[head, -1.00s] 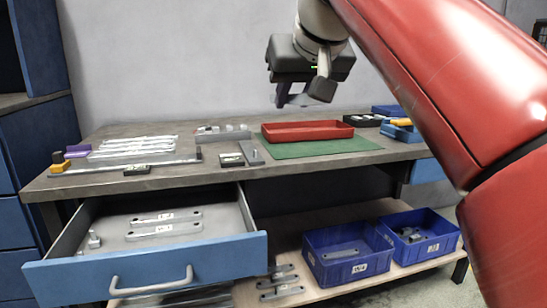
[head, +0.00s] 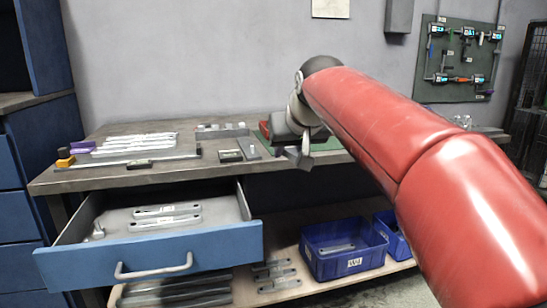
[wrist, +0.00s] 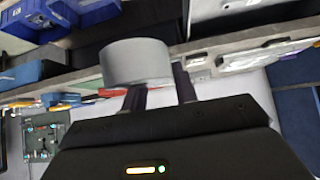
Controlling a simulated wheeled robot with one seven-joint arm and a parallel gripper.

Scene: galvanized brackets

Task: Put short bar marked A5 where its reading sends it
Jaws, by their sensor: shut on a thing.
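My gripper (head: 304,152) is low over the right part of the bench in the head view, in front of the green mat. In the wrist view its two dark fingers (wrist: 160,95) are shut on a grey metal piece (wrist: 135,62) with a rounded end. No marking is readable on that piece, so I cannot tell whether it is the bar marked A5. Two labelled grey bars (head: 165,222) lie in the open drawer (head: 160,262); their labels are too small to read.
A blue bin (head: 345,262) with a grey bar inside and a second blue bin (head: 392,240) stand on the lower shelf beside loose bars (head: 275,275). The bench (head: 110,178) holds several long bars and gauges.

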